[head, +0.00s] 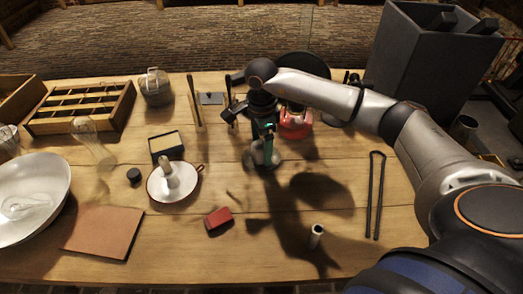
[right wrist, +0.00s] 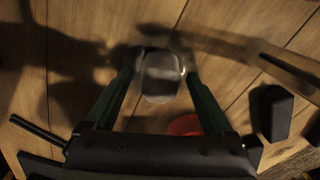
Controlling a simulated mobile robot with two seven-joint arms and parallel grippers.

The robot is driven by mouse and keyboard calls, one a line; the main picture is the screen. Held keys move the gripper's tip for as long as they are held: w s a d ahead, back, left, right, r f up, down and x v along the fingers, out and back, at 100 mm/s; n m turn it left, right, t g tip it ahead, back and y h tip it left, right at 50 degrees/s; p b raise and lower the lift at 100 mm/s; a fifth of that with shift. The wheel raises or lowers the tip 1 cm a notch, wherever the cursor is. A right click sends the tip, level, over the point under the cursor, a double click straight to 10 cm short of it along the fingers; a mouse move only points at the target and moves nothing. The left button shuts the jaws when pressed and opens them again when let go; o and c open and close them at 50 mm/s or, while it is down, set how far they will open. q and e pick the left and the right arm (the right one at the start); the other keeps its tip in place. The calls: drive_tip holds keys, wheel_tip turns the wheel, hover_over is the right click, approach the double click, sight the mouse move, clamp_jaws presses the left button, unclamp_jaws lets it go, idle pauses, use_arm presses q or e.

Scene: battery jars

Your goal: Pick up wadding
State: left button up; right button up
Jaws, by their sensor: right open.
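In the right wrist view my right gripper (right wrist: 163,90) is open, with a blurred pale grey thing (right wrist: 160,72) between the fingertips. It seems to be the same lump; I cannot tell whether the fingers touch it. My left gripper is not in view.
A red object (head: 295,122) stands close behind my right gripper, with wooden-handled tools (head: 195,105) to the left. A white enamel candle dish (head: 174,182), a red block (head: 218,219) and a small metal tube (head: 315,236) lie nearer. The front middle is fairly clear.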

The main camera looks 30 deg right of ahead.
sight(261, 144)
drive_tip(key=shift+c, duration=0.3)
clamp_jaws()
idle(0.3)
drive_tip(key=shift+r, duration=0.15)
wheel_tip(261, 144, up, 10)
drive_tip(key=shift+f, duration=0.1)
idle(0.3)
